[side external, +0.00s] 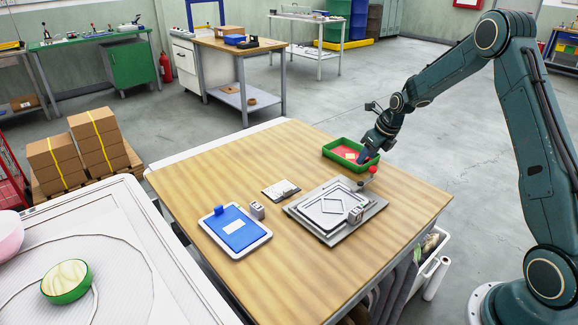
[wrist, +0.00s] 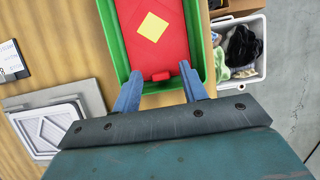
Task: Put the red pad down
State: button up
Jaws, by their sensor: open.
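The red pad (wrist: 152,38), with a yellow square on it and a small red tab at its near end, lies inside the green tray (wrist: 107,35). In the side external view the red pad (side external: 341,151) shows partly in the green tray (side external: 327,152) at the table's far right edge. My gripper (wrist: 157,77) is open, its two blue fingers on either side of the pad's tab, with a gap to it. In the side external view my gripper (side external: 365,157) is at the tray's right end and hides part of it. I cannot tell its exact height above the tray floor.
A blue pad on a white board (side external: 235,228) and a small dark-and-white card (side external: 281,190) lie further left. Bare wood lies left of the tray.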

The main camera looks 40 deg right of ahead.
jog(key=v, duration=1.1)
jog(key=shift+s+r, duration=0.2)
jog(key=shift+r, duration=0.1)
jog(key=s+a+r+n, duration=0.6)
jog(key=a+n, duration=0.2)
jog(key=n, duration=0.1)
jog(key=s+a+r+n, duration=0.5)
jog(key=a+n, duration=0.3)
jog(key=n, duration=0.1)
jog(key=s+a+n, duration=0.3)
jog(key=s+n, duration=0.5)
jog(key=n, duration=0.1)
jog(key=s+a+n+t, duration=0.1)
jog(key=s+a+n, duration=0.3)
jog(key=s+n, duration=0.5)
jog(key=shift+a, duration=0.25)
